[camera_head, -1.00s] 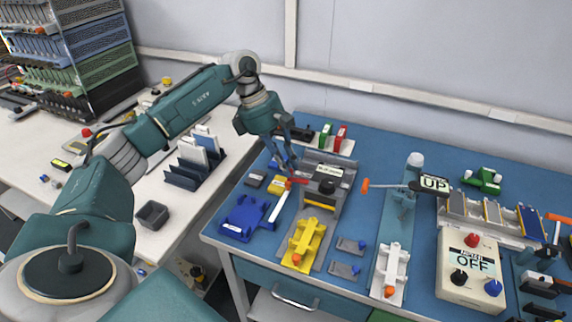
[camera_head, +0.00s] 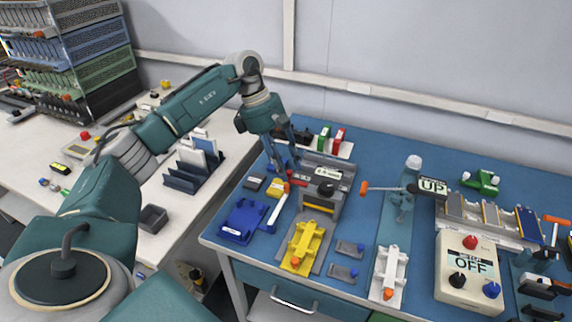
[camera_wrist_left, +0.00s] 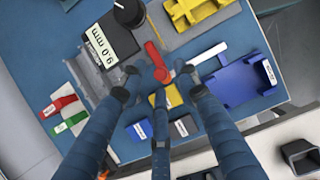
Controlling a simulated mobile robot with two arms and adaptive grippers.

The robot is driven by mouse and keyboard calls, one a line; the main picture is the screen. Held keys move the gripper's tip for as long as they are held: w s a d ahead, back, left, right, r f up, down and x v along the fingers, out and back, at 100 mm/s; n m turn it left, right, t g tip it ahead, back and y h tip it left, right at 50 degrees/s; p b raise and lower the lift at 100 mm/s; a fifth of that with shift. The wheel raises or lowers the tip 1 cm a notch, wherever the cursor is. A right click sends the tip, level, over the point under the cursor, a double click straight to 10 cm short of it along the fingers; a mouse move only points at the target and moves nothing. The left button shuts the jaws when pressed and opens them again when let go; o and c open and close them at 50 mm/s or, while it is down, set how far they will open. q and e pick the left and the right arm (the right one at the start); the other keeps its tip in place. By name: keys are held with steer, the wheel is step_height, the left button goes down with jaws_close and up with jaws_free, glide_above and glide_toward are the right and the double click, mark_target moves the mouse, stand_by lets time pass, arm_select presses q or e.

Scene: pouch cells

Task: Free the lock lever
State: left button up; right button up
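The red lock lever (camera_head: 297,181) sits at the left side of the grey fixture (camera_head: 334,205), which has a black knob (camera_head: 326,188) and a white label. In the left wrist view the red lever (camera_wrist_left: 153,56) is seen from above, and the label on the fixture reads 9.0 mm. My left gripper (camera_head: 287,172) is at the lever, pointing down. In the wrist view its fingertips (camera_wrist_left: 158,72) are apart, one on each side of the lever, with visible gaps. I cannot tell their height over it. My right gripper is not in view.
A white bar (camera_head: 278,208), a blue tray (camera_head: 243,220) and small yellow and grey blocks lie close to the lever. A yellow cradle (camera_head: 303,246) is in front. An orange-handled press (camera_head: 402,195) marked UP and an OFF box (camera_head: 469,271) stand to the right.

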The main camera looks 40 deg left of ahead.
arm_select(q)
steer(key=v, duration=1.2)
steer(key=shift+a, duration=0.1)
stand_by(0.4)
